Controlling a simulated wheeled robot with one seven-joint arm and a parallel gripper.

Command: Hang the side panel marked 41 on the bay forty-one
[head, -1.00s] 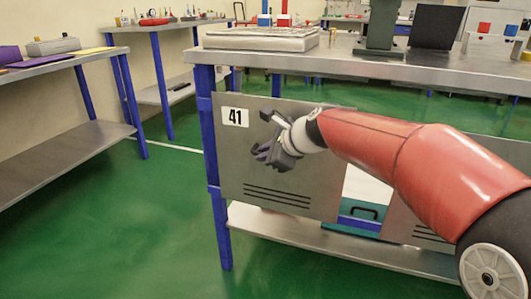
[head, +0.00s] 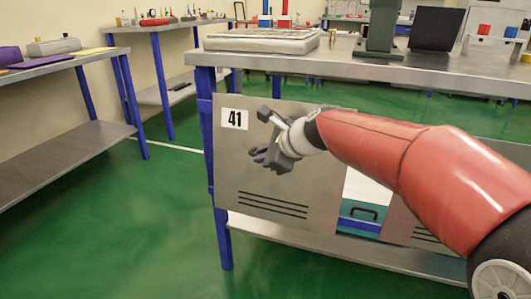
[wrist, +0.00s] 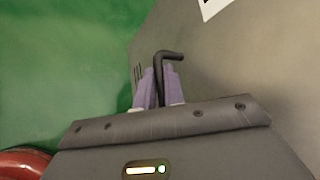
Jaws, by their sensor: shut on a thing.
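The side panel marked 41 (head: 250,180) is a flat grey sheet with a white 41 label at upper left and dark slots low down. It stands upright below the left end of the workbench top, beside the blue left leg. My gripper (head: 267,139) is shut on the panel's dark handle near its upper middle. In the wrist view, the lavender fingers of my gripper (wrist: 159,88) close around the bent black handle (wrist: 162,62), with the panel (wrist: 225,65) behind. Whether the panel's top edge touches the bay's frame is hard to tell; any hooks are hidden.
The workbench (head: 430,72) has a lower shelf (head: 300,238) behind the panel. A teal and white case (head: 362,205) and another slotted grey panel (head: 408,220) show to the right. A side table (head: 60,62) stands at left, with clear green floor between.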

